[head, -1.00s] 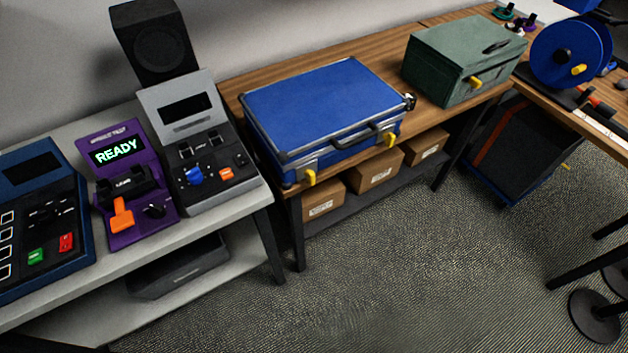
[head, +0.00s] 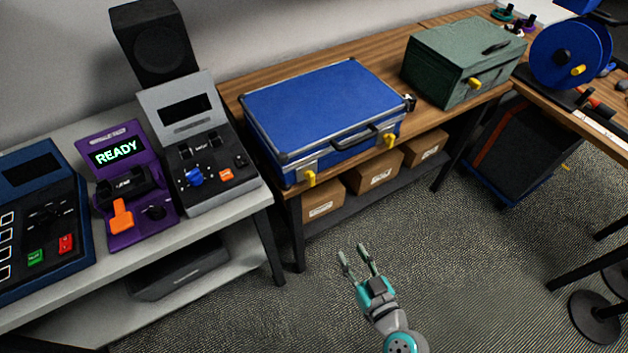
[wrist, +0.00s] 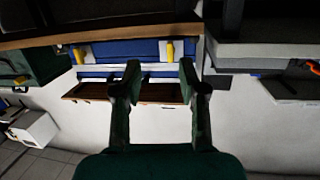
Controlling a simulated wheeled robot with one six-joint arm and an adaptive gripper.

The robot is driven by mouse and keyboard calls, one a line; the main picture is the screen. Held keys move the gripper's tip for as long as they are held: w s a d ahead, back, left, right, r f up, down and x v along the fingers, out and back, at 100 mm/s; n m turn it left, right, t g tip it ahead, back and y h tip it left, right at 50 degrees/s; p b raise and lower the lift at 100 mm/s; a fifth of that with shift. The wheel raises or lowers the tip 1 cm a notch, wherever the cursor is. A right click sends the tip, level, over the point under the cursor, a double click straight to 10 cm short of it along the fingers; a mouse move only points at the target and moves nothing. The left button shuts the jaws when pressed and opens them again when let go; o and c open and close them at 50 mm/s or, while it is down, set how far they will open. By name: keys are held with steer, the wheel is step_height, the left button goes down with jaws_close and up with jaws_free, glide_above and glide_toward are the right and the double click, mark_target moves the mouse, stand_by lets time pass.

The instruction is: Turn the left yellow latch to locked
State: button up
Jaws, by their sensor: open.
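The blue case (head: 325,105) lies shut on the wooden bench, with a silver frame and a black handle. Its left yellow latch (head: 309,179) hangs at the front left corner. The right yellow latch (head: 391,140) is at the front right. My gripper (head: 354,251) is open and empty, in front of and below the case, apart from both latches. The wrist view looks turned over: the left latch (wrist: 169,50) shows on the right, just beyond my open fingers (wrist: 159,67), and the right latch (wrist: 77,55) shows on the left.
A grey panel device (head: 205,165) and a purple READY device (head: 125,185) stand on the grey table to the left. A green box (head: 462,60) with a yellow latch stands right of the case. Cardboard boxes (head: 374,173) sit on the shelf below. The floor in front is clear.

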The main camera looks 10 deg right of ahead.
mark_target(314, 181)
steer(key=w+a+r+y, duration=0.1)
steer(key=w, duration=0.6)
steer(key=w+a+r+n+t+y, duration=0.1)
steer(key=w+a+r, duration=0.1)
steer(key=w, duration=0.4)
steer(key=w+a+r+n+y, duration=0.1)
steer(key=w+a, duration=0.1)
steer(key=w, duration=0.5)
steer(key=shift+w+r, duration=0.3)
steer(key=shift+r, duration=0.1)
jaws_close()
